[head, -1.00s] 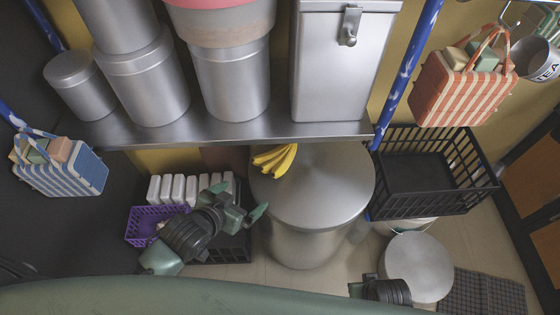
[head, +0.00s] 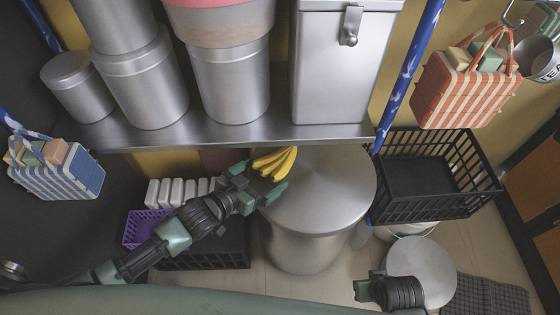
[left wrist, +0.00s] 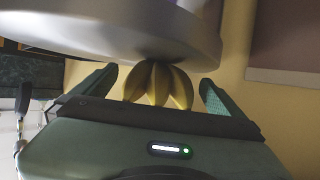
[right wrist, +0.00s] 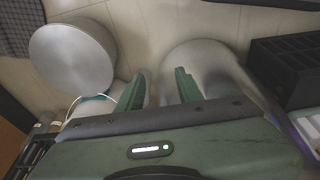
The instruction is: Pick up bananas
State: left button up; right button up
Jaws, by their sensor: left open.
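The yellow bananas (head: 275,162) lie in a bunch on the back left of the lid of a large steel canister (head: 320,200), under the front edge of the steel shelf. My left gripper (head: 259,179) is open at the bananas' near left side. In the left wrist view the bananas (left wrist: 158,86) show between its two spread fingers (left wrist: 157,88), which do not close on them. My right gripper (right wrist: 161,88) is open and empty. In the head view only its dark wrist shows clearly, low at the right.
The steel shelf (head: 220,132) with several canisters overhangs the bananas. A black crate (head: 440,205) stands right of the large canister, a purple basket (head: 142,232) at left. A smaller round canister (head: 422,270) is near my right arm. The large lid's right side is clear.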

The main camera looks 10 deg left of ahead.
aim_at(281, 158)
pick_arm(q)
jog(key=shift+x, duration=1.1)
jog(key=c, duration=1.4)
jog(key=shift+w, duration=0.1)
jog(key=c, duration=0.4)
pick_arm(e)
notch_tip(281, 158, up, 2)
jog(key=shift+w+r, duration=0.1)
pick_arm(q)
jog(key=shift+r, duration=0.15)
